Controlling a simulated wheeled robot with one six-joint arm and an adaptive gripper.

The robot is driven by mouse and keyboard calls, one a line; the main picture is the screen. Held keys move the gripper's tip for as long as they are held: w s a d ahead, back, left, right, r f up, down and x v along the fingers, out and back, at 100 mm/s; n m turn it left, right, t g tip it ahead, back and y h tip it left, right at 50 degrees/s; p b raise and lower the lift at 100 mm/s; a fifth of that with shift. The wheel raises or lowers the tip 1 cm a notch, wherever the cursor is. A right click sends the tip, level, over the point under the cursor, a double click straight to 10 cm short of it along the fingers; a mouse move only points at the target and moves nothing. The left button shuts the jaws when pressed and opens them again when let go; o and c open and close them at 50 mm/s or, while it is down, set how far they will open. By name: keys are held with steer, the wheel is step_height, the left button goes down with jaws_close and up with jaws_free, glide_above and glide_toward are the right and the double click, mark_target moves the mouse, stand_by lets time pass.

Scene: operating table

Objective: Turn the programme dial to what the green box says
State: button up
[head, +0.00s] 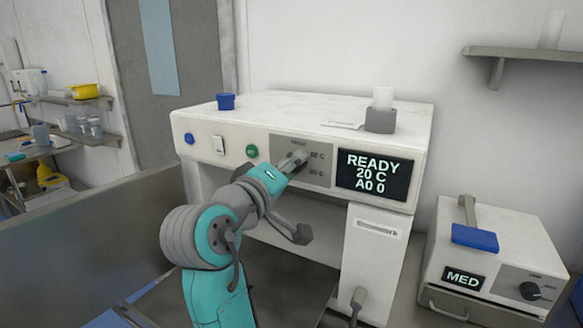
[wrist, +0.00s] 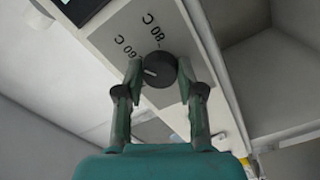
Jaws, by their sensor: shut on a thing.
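The programme dial (wrist: 160,70) is a dark round knob on the grey panel of the white machine (head: 300,104). My gripper (wrist: 159,75) is shut on it, one finger on each side. The dial's white mark points to picture left in the wrist view. The upside-down labels there look like 60 C and 80 C. In the head view my gripper (head: 294,160) is at the panel and mostly hides the dial. The black display (head: 373,176) reads READY, 20 C, A0 0. I cannot make out a green box with writing.
A green button (head: 252,151), a white switch (head: 218,144) and a blue button (head: 189,138) are left of the panel. A blue cup (head: 226,101) stands on top. A smaller device (head: 490,250) with a MED display (head: 463,278) stands at right.

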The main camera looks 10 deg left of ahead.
stand_by(0.4)
steer(key=o, duration=1.1)
steer(key=shift+o, duration=0.2)
steer(key=v, duration=1.2)
